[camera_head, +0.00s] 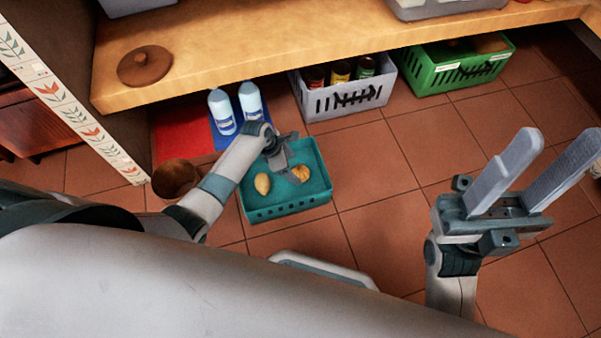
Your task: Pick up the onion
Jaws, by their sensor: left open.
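A teal crate (322,188) stands on the tiled floor in the head view. Two small roundish items lie in it: a pale yellow one (262,183) at the left and an orange-yellow one (301,172) at the right. I cannot tell for sure which is the onion. My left gripper (287,166) is open and points down over the crate, between and slightly above the two items, close to the right one. It holds nothing that I can see. My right gripper (528,185) is at the right, its two long fingers apart and empty.
A wooden shelf (230,50) with a round brown lid (145,65) overhangs the area behind. Two white-blue bottles (222,112), a grey basket (345,103) with jars and a green basket (455,67) stand below it. A brown round object (175,177) is left of my arm. Floor at right is clear.

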